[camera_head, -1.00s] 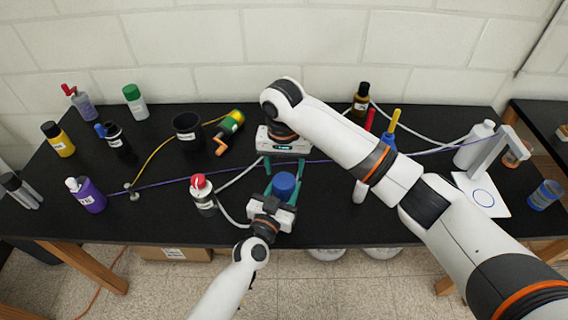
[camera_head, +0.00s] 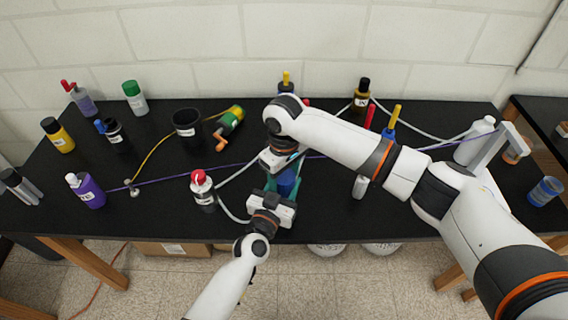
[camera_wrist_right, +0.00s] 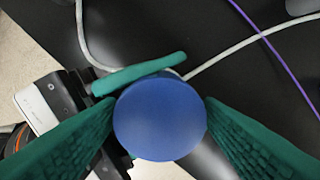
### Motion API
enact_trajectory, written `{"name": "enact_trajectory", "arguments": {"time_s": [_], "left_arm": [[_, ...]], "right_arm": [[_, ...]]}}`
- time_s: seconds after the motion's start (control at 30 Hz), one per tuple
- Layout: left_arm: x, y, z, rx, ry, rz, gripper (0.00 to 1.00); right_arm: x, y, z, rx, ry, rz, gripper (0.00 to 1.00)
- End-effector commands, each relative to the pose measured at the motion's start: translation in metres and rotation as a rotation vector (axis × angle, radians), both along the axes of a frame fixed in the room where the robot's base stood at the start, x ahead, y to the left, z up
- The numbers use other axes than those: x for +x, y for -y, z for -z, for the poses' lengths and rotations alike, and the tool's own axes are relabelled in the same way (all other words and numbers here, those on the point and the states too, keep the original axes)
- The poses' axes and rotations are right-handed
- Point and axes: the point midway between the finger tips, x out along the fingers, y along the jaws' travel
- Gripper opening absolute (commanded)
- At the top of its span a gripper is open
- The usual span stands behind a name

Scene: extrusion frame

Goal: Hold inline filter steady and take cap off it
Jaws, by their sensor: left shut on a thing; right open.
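In the right wrist view the cap (camera_wrist_right: 159,117) is a round blue disc seen from above. My left gripper (camera_head: 282,188) is shut on the inline filter under the cap; the filter's body is mostly hidden. One green left finger shows beside the cap in the wrist view. My right gripper (camera_wrist_right: 158,112) is open, with a green finger on each side of the cap. I cannot tell whether the fingers touch it.
A red-capped bottle (camera_head: 203,190) stands left of my left gripper. A white hose runs near it, and a purple cable (camera_head: 160,183) crosses the table. A black cup (camera_head: 187,127) and a green-yellow tool (camera_head: 229,125) stand behind. A white bottle (camera_head: 473,146) stands at the right.

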Motion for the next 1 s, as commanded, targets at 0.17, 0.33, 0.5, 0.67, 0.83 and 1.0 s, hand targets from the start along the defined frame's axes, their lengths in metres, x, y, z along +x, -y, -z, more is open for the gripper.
{"name": "enact_trajectory", "arguments": {"time_s": [0.17, 0.33, 0.5, 0.67, 0.83, 1.0], "left_arm": [[0.000, 0.000, 0.000, 0.000, -0.001, 0.000, 0.00], [0.000, 0.000, 0.000, 0.000, -0.001, 0.000, 0.00], [0.000, 0.000, 0.000, 0.000, -0.001, 0.000, 0.00], [0.000, 0.000, 0.000, 0.000, -0.001, 0.000, 0.00], [0.000, 0.000, 0.000, 0.000, -0.001, 0.000, 0.00], [0.000, 0.000, 0.000, 0.000, -0.001, 0.000, 0.00]], "right_arm": [[0.000, 0.000, 0.020, 0.000, -0.001, 0.001, 0.60], [0.000, 0.000, 0.027, -0.001, -0.001, 0.000, 0.60], [0.000, 0.000, 0.027, 0.000, 0.000, 0.000, 0.60], [0.000, 0.000, 0.026, 0.000, 0.000, 0.000, 0.40], [0.000, 0.000, 0.026, 0.000, 0.000, -0.003, 0.23], [0.000, 0.000, 0.026, 0.000, 0.000, -0.149, 0.23]]}}
